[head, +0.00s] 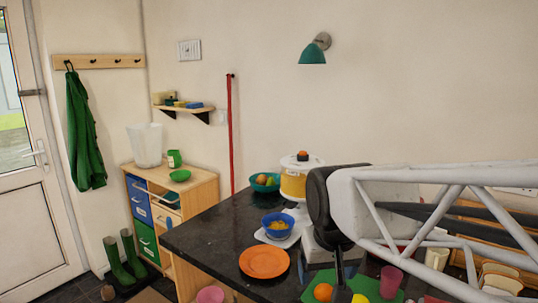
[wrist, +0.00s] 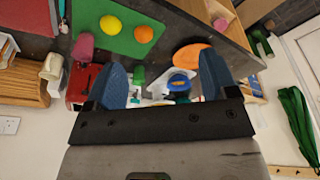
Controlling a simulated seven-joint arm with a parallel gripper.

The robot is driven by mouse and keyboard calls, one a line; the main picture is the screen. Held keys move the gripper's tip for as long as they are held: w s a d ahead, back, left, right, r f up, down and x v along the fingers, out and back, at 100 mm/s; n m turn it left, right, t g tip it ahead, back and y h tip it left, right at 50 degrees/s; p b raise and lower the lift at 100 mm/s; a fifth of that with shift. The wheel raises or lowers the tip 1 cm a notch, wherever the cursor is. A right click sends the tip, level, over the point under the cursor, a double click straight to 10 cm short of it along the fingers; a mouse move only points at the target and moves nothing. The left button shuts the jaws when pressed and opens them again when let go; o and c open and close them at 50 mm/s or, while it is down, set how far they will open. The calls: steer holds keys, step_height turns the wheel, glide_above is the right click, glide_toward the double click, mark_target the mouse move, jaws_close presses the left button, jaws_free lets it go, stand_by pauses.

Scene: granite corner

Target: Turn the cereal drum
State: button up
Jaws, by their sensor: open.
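A yellow and white drum-shaped container (head: 293,186) with an orange knob on top, which looks like the cereal drum, stands on the dark counter by the wall in the head view. A blue bowl (head: 278,228) with yellow contents sits on a white base in front of it. My gripper (wrist: 163,78) is open, its two blue fingers apart. In the wrist view, the blue bowl (wrist: 180,84) shows between the fingers, farther off. My gripper is to the right of the bowl and drum in the head view, apart from both. The drum is not clear in the wrist view.
An orange plate (head: 264,263) lies at the counter's front left. A green mat (wrist: 122,28) holds an orange (wrist: 144,34) and a lemon (wrist: 110,24). A pink cup (head: 390,281) stands beside it. A teal fruit bowl (head: 262,186) is left of the drum.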

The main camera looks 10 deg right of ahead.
steer(key=w+d+r+m, duration=0.1)
steer(key=w+r, duration=0.3)
steer(key=w, duration=0.4)
steer(key=w+d+r, duration=0.2)
steer(key=w+r, duration=0.1)
steer(key=w, duration=0.5)
steer(key=r+m+t+h, duration=0.1)
steer(key=r+m+h, duration=0.1)
steer(key=m, duration=0.2)
glide_above(302, 151)
steer(key=s+a, duration=0.1)
steer(key=s, duration=0.2)
steer(key=shift+w+a+f, duration=0.1)
steer(key=shift+a+f, duration=0.05)
steer(key=shift+f, duration=0.1)
steer(key=shift+x, duration=3.85)
steer(key=shift+a, duration=0.1)
